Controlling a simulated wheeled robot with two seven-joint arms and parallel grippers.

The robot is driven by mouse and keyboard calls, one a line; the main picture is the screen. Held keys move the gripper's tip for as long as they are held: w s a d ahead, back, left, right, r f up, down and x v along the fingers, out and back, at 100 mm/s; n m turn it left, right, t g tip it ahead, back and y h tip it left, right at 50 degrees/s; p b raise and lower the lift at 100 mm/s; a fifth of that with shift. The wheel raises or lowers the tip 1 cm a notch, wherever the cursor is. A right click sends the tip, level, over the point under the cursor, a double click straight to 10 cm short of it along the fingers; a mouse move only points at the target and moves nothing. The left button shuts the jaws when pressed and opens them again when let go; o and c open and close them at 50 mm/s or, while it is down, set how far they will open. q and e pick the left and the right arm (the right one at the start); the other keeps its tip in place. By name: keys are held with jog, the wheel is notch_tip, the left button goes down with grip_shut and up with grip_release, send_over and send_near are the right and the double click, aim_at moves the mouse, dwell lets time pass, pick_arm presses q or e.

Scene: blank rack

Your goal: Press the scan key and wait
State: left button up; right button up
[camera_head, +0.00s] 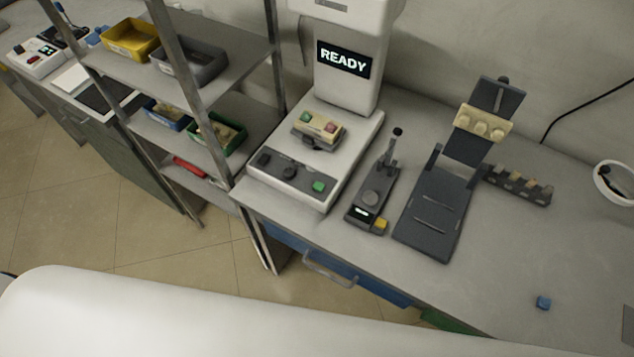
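A white machine (356,82) stands at the back of the grey worktop, and its screen (343,60) reads READY. Its front panel has a green key (318,186) at the right and two dark round knobs to the left of it. No label on the green key can be read. A beige piece (319,126) with one red and one green spot sits on a dark holder on the machine's bed. Neither of my grippers is in view, and nothing touches the green key.
Right of the machine are a small lever device (373,197) with a yellow button, a dark stand (434,216) bearing a beige knobbed piece (483,123), and a dark slotted rack (516,185). A blue cube (543,302) lies at the front right. A metal shelf (222,68) with bins stands left.

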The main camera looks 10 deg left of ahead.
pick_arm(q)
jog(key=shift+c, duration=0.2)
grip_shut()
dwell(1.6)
